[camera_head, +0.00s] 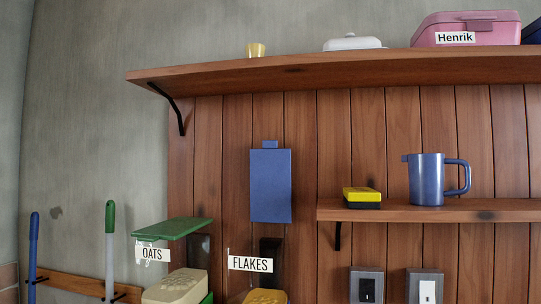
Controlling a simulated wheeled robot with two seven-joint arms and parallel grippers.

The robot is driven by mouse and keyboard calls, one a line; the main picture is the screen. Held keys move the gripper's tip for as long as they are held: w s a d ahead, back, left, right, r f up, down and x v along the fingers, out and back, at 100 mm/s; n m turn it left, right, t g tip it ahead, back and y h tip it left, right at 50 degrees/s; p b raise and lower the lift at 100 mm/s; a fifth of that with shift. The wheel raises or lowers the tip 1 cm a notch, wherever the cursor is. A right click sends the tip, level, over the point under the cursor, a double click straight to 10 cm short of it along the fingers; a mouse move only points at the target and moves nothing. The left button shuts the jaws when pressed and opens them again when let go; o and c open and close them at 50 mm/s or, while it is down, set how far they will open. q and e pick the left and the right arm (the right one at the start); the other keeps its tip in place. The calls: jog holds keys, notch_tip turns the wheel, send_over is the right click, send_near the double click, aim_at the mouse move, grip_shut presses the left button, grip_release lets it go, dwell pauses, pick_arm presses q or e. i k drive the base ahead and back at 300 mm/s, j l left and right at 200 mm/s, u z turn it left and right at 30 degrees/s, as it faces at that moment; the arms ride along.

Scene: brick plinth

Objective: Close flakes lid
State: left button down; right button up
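The flakes lid (270,186) is a flat blue panel with a small tab on its top edge. It stands upright in front of the wooden wall, so it looks open. Below it is the white FLAKES label (250,264), with a dark, see-through container part (270,249) behind it. The lower part of the flakes container is cut off by the bottom edge of the picture. Neither of my grippers shows in this view.
A green lid (172,228) lies nearly level by the OATS label (151,254). A side shelf (440,213) to the right holds a blue mug (427,180) and a yellow-black box (361,197). A long upper shelf (330,69) spans above. Air before the lid looks clear.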

aim_at(270, 191)
jog(key=i+j+z, duration=0.1)
jog(key=j+z, duration=0.65)
jog(key=j, duration=0.2)
jog(key=j+z, duration=0.4)
jog(key=j, duration=0.15)
